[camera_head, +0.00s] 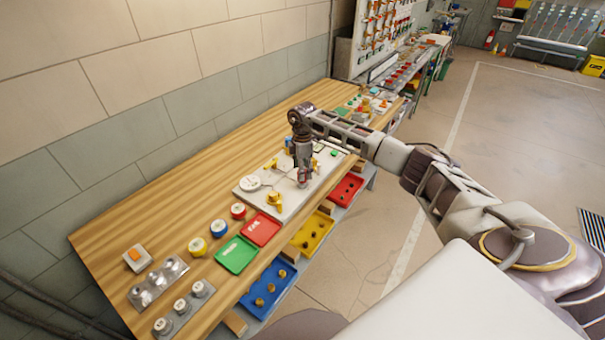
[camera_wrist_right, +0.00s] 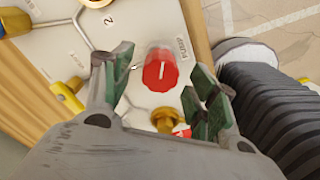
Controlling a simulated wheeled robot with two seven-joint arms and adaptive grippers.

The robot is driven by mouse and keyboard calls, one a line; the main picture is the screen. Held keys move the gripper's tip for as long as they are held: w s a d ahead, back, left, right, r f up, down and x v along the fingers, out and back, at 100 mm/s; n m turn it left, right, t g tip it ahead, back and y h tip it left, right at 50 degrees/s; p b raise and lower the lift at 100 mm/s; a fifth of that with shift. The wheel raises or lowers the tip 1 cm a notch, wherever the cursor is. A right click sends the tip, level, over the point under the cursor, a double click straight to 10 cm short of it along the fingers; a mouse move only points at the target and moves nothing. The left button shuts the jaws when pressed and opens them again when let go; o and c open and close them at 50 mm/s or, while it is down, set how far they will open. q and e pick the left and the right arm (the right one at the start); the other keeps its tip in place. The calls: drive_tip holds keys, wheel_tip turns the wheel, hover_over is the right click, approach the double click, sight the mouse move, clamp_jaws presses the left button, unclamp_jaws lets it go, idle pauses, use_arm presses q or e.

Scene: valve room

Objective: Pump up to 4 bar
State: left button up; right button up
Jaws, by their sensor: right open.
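A white valve panel (camera_head: 283,206) lies on the wooden bench, with a round white dial (camera_head: 249,183) and a yellow valve handle (camera_head: 275,200) at its near end. My right gripper (camera_head: 303,183) points down over the panel. In the right wrist view my right gripper (camera_wrist_right: 160,78) is open, with its green-padded fingers on either side of a red knob (camera_wrist_right: 160,72) with a white line, beside a label reading PUMP (camera_wrist_right: 181,48). Whether the fingers touch the knob I cannot tell. A brass-yellow fitting (camera_wrist_right: 166,120) is beside the knob. My left gripper is out of view.
Green (camera_head: 236,255) and red (camera_head: 262,229) trays lie near the panel, with several round buttons to their left. Blue (camera_head: 268,290), yellow (camera_head: 312,233) and red (camera_head: 346,190) bins sit below the bench edge. A tiled wall bounds the far side; bare wood lies along it.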

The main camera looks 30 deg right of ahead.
wheel_tip(320, 180, up, 9)
idle(0.5)
idle(0.4)
